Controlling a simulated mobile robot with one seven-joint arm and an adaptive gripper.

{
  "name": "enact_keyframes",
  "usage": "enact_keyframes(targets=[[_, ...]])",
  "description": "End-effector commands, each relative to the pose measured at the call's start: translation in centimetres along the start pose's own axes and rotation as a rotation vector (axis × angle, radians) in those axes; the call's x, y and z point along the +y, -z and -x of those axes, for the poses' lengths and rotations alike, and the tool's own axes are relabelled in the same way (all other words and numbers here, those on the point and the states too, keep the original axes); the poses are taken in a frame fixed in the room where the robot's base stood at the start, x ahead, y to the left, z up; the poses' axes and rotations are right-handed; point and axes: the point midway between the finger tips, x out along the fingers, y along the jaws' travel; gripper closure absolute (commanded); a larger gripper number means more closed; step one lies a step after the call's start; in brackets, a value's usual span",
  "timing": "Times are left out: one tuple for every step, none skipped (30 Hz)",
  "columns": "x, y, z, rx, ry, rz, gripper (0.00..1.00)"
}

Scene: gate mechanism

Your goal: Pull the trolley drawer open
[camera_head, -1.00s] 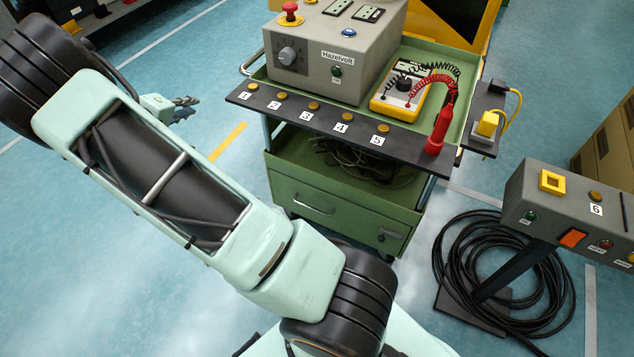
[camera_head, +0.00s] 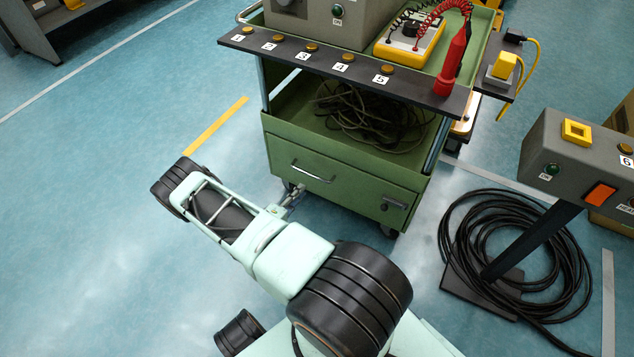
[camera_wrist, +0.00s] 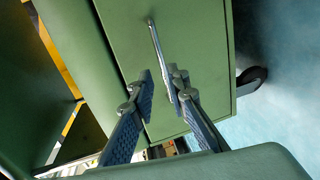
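The green trolley drawer (camera_head: 345,188) is flush in the lower part of the trolley. Its thin metal bar handle (camera_head: 312,172) is on the left of the drawer front, with a dark latch (camera_head: 396,203) at the right. My gripper (camera_head: 294,192) is low at the drawer front, near the handle's left end. In the wrist view my gripper (camera_wrist: 160,74) is open, and the handle (camera_wrist: 156,45) runs down towards the space between the fingertips, close to the right one. I cannot tell whether either finger touches it. The drawer front (camera_wrist: 200,40) fills the middle of that view.
The trolley's open shelf (camera_head: 290,128) holds tangled cables (camera_head: 360,112). Above it a dark panel (camera_head: 340,72) with numbered buttons sticks out. A coiled black hose (camera_head: 470,270) and a control box on a post (camera_head: 570,165) stand at right.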

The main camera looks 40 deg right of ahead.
Motion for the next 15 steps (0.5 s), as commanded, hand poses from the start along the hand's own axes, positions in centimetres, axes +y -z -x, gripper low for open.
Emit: enact_keyframes(targets=[[-0.2, -0.1, -0.3, 0.000, -0.002, 0.000, 0.85], [-0.2, -0.2, -0.5, 0.000, -0.002, -0.001, 0.85], [-0.2, -0.2, -0.9, 0.000, -0.002, -0.001, 0.85], [-0.2, -0.1, -1.3, 0.000, -0.002, -0.001, 0.85], [-0.2, -0.2, -1.8, -0.001, -0.002, -0.001, 0.85], [-0.3, -0.2, -2.4, -0.003, -0.003, -0.002, 0.85], [-0.3, -0.3, -3.0, -0.003, -0.003, -0.001, 0.85], [-0.3, -0.2, -3.6, -0.002, -0.002, -0.002, 0.85], [-0.4, -0.2, -4.4, -0.004, -0.003, -0.003, 0.85], [-0.4, -0.2, -5.0, -0.003, -0.003, -0.002, 0.85], [-0.4, -0.2, -5.6, -0.002, -0.002, -0.002, 0.85], [-0.4, -0.2, -6.4, -0.003, -0.002, -0.002, 0.85], [-0.4, -0.2, -6.9, -0.003, -0.002, -0.001, 0.85], [-0.4, -0.2, -7.4, -0.002, -0.002, -0.001, 0.85], [-0.3, -0.2, -8.1, -0.002, -0.002, -0.002, 0.85]])
